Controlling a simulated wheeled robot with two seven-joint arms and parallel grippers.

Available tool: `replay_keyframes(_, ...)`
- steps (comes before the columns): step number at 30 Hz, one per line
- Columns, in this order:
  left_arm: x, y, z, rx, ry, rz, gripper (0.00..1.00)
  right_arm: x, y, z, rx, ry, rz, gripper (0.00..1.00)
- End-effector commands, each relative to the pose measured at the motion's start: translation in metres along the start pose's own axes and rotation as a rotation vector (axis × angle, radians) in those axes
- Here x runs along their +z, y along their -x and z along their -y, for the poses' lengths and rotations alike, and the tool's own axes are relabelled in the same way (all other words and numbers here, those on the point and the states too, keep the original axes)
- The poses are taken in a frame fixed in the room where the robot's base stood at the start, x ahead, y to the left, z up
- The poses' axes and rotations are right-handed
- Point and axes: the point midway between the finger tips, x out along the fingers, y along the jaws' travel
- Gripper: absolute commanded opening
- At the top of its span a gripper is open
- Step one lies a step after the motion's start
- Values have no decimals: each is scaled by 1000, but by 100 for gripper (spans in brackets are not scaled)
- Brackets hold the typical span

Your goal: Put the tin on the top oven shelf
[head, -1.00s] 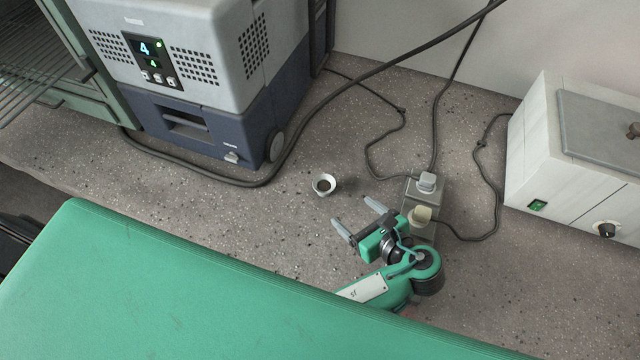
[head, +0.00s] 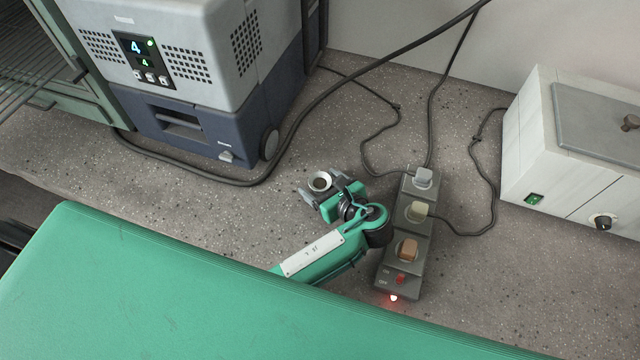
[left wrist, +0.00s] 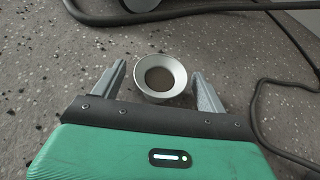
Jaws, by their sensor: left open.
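The tin (head: 320,181) is a small round white cup with dark contents, standing on the speckled bench. It also shows in the left wrist view (left wrist: 161,92), just ahead of and between the fingertips. My left gripper (head: 322,186) is open, with one finger on each side of the tin; I cannot tell whether either finger touches it. The oven (head: 88,93) is at the upper left, green-framed, with wire shelves (head: 45,50) partly cut off by the picture edge. My right gripper is not in view.
A grey and blue cool box (head: 190,70) with a lit display stands beside the oven. A power strip (head: 405,240) lies right of my left arm. Black cables (head: 345,80) cross the bench. A white box with a metal lid (head: 570,150) stands at the right.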

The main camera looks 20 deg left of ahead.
Motion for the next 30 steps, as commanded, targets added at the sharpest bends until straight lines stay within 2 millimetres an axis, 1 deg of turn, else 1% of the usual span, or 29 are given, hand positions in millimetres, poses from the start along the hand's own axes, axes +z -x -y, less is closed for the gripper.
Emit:
replay_keyframes(1,-1,-6,0,0,-1,0,75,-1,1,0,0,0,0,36)
replay_keyframes(3,-1,-10,0,0,-1,-1,75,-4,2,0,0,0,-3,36)
replay_keyframes(8,-1,-10,0,0,0,-2,75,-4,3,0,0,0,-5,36)
replay_keyframes(9,-1,-10,0,0,0,-1,73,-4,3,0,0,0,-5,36)
replay_keyframes(11,-1,-10,0,0,0,-1,61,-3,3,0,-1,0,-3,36)
replay_keyframes(12,-1,-10,0,0,0,-1,54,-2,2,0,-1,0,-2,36)
replay_keyframes(16,-1,-10,0,0,0,-2,28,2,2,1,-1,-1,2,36)
replay_keyframes(20,-1,-10,0,0,0,-2,28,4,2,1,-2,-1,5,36)
replay_keyframes(21,-1,-10,0,-1,0,-1,24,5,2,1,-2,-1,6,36)
replay_keyframes(26,-1,-10,0,-1,0,-1,24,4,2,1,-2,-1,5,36)
replay_keyframes(30,4,-8,0,-1,1,-1,24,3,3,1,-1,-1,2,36)
